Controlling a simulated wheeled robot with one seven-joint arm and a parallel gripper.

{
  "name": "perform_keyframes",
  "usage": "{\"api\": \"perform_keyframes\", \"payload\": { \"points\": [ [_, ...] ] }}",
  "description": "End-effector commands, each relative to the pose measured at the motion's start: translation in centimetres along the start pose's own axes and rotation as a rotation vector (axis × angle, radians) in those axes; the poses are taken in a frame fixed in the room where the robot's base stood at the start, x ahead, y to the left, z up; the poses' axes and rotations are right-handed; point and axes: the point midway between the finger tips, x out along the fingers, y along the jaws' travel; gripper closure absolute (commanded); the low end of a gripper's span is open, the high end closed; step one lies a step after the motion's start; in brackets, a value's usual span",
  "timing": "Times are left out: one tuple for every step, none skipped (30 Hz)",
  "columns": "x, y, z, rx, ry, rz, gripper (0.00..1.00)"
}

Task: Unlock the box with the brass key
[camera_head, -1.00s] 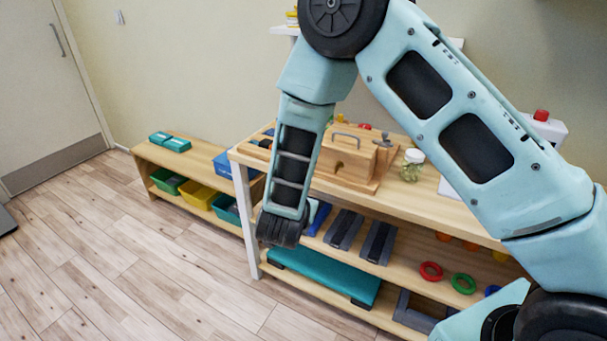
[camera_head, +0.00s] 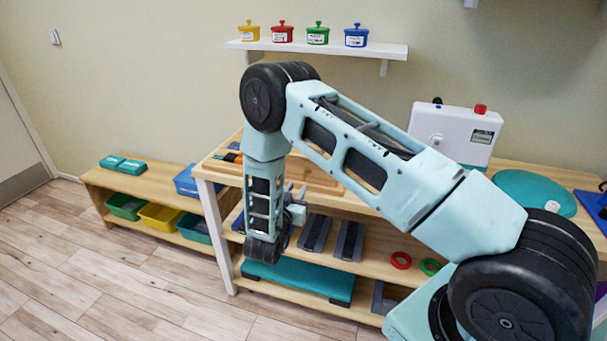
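The wooden box is mostly hidden behind my arm in the head view; a strip of wood (camera_head: 318,181) that seems to be part of it or its base board shows under my upper link on the table. Its keyhole and handle are not visible. I cannot make out the brass key. My gripper (camera_head: 296,207) is partly visible beside my wrist at the table's front edge, small and partly covered by my own arm. Whether its fingers are open or shut, or hold anything, cannot be told.
The wooden table (camera_head: 345,196) has lower shelves with grey blocks, a teal step (camera_head: 300,280) and coloured rings (camera_head: 401,260). A white device (camera_head: 455,132) and teal cushion (camera_head: 535,192) stand at right. Lidded pots line a wall shelf (camera_head: 318,46). Floor at left is clear.

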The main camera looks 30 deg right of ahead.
Motion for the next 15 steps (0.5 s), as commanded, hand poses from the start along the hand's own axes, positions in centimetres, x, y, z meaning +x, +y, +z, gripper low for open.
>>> {"api": "perform_keyframes", "payload": {
  "points": [
    [1.1,0.1,-0.2,0.002,0.001,0.004,0.74],
    [1.8,0.1,-0.2,0.002,0.001,0.004,0.74],
    [2.6,0.1,-0.2,0.001,0.001,0.004,0.74],
    [3.2,0.1,-0.2,0.001,0.001,0.003,0.74],
    [3.7,0.1,-0.2,0.001,0.001,0.003,0.74],
    [4.4,0.1,-0.2,0.001,0.000,0.003,0.74],
    [4.9,0.1,-0.2,0.002,0.000,0.002,0.74],
    [5.4,0.0,-0.2,0.002,0.001,0.001,0.74],
    [5.9,0.1,-0.2,0.002,0.001,0.002,0.74],
    [6.3,0.1,-0.1,0.002,0.001,0.002,0.74],
    [6.7,0.0,-0.1,0.002,0.000,0.002,0.74],
    [7.0,0.0,-0.1,0.001,0.000,0.001,0.74],
    [7.2,0.0,-0.1,0.000,0.000,0.000,0.74],
    [7.4,0.0,0.0,0.000,0.000,0.000,0.74],
    [7.6,0.0,0.0,0.000,0.000,0.000,0.74]
  ]
}}
